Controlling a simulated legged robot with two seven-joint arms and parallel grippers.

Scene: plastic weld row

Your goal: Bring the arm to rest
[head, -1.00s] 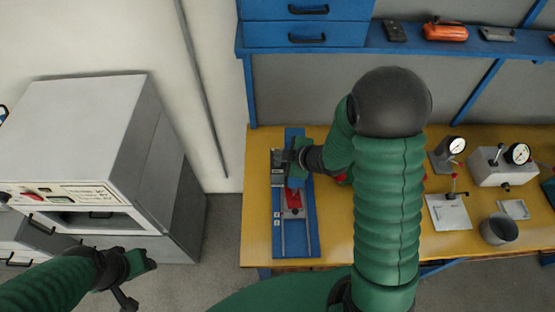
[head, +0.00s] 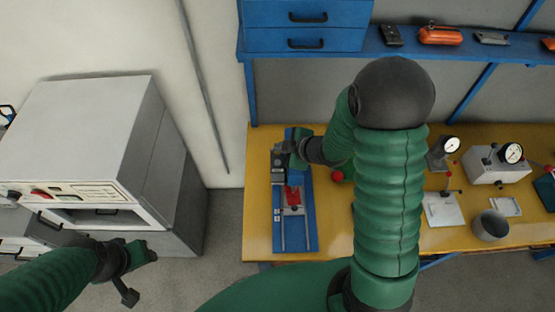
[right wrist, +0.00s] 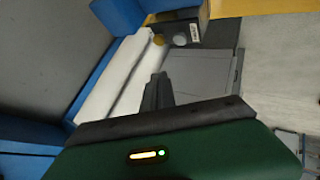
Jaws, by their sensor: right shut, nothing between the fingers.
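My right gripper (head: 282,151) is over the far end of a blue fixture (head: 310,238) on the yellow bench, its arm bent in from the right. It also shows in the right wrist view (right wrist: 157,91), fingers together and empty. The fixture carries a red part (head: 293,195) and two metal rods; its far end is partly hidden by my gripper. My left gripper (head: 128,295) hangs low at the left, over the floor and in front of the grey oven-like cabinet. Whether its fingers are open cannot be made out.
The grey cabinet (head: 85,120) stands at the left. Blue drawers and a shelf (head: 460,42) hang above the bench (head: 258,220). Dial gauges (head: 512,154) and a grey cup (head: 490,225) stand at the right. A red knob (head: 337,176) is beside my right forearm.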

